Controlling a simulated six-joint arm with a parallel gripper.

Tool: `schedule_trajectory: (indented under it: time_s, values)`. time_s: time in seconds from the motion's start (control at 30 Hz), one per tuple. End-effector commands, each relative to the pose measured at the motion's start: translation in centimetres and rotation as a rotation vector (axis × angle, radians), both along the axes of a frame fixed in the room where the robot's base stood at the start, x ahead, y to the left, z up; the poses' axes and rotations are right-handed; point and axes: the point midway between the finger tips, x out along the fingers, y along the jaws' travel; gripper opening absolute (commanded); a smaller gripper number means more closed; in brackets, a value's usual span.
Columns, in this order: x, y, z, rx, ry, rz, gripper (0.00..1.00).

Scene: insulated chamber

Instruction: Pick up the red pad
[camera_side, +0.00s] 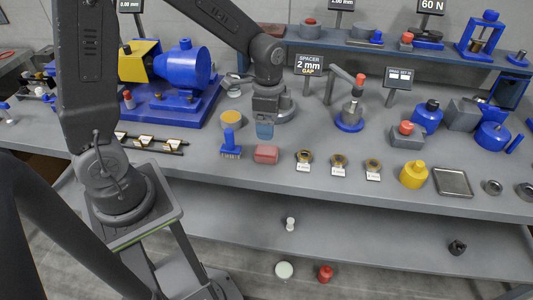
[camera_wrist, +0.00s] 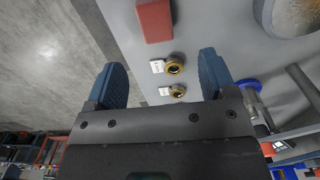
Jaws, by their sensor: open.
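The red pad (camera_side: 266,154) is a small rounded block lying on the grey bench near its front edge. It also shows at the top of the wrist view (camera_wrist: 154,20), beyond my fingertips. My gripper (camera_side: 265,131) hangs just above and behind the pad in the side view, pointing down. In the wrist view my gripper (camera_wrist: 164,72) has its two blue fingers spread wide, with nothing held between them. The pad is apart from both fingers there. The exact height of the fingers above the bench is hard to tell.
A blue stamp-like piece (camera_side: 231,145) stands close left of the pad. Several brass rings with labels, the nearest a ring (camera_side: 304,156), lie to its right. A grey cylinder with a tan top (camera_side: 231,119) stands behind left. The bench's front edge is close.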

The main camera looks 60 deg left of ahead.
Motion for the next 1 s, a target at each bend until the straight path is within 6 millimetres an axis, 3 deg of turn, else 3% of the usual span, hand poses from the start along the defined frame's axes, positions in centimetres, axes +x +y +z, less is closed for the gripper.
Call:
schedule_trajectory:
  time_s: [0.2,0.47,0.7,1.0]
  values:
    - [-0.1,0.0,-3.8,0.000,0.003,0.001,0.78]
    - [-0.3,-0.1,-5.6,0.000,0.001,0.001,0.78]
    - [-0.7,-0.2,-9.1,0.000,0.003,0.002,0.78]
    - [-0.6,-0.2,-10.0,0.001,-0.002,0.002,0.78]
